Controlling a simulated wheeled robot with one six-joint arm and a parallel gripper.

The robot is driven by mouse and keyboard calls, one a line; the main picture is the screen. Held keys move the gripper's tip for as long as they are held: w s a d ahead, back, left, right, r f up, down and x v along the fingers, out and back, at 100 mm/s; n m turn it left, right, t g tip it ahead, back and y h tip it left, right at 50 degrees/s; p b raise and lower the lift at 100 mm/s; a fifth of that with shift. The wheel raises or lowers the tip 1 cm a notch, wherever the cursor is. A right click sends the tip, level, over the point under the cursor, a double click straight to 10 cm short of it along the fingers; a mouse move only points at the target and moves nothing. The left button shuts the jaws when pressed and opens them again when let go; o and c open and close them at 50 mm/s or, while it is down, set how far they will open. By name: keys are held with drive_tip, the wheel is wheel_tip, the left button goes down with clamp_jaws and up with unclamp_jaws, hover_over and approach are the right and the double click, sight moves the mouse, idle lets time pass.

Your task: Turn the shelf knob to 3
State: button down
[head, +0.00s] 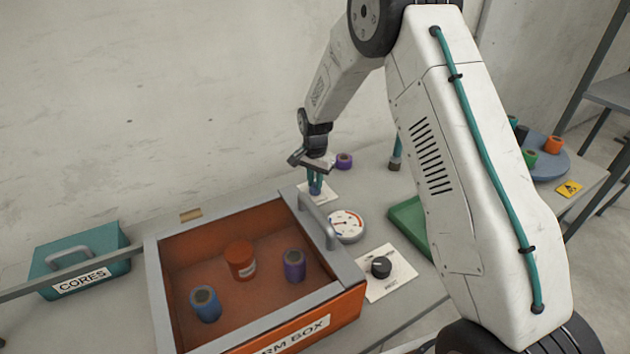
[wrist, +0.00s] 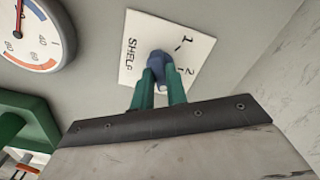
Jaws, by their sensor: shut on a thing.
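The shelf knob (wrist: 158,65) is blue and stands on a white plate marked SHELF (wrist: 138,30). The marks 1 and 2 show on the plate in the wrist view; the rest of the scale is hidden by my gripper. My gripper (wrist: 160,83) has green fingers, one on each side of the knob, shut on it. In the head view my gripper (head: 315,184) reaches down to the plate (head: 330,196) at the back of the table, and the knob (head: 315,191) is mostly hidden between the fingers. I cannot tell which number the knob points to.
An orange box (head: 345,308) with a grey rim and raised handle (head: 318,222) stands close in front. A round gauge (head: 346,225) and a plate with a black knob (head: 381,267) lie to the right. A purple spool (head: 344,160) stands behind my gripper. A green tray (head: 408,222) is further right.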

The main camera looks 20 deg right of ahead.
drive_tip(key=shift+w, duration=0.1)
idle(0.3)
drive_tip(key=c, duration=1.4)
unclamp_jaws()
wheel_tip(320, 180, up, 8)
drive_tip(key=shift+f, duration=0.1)
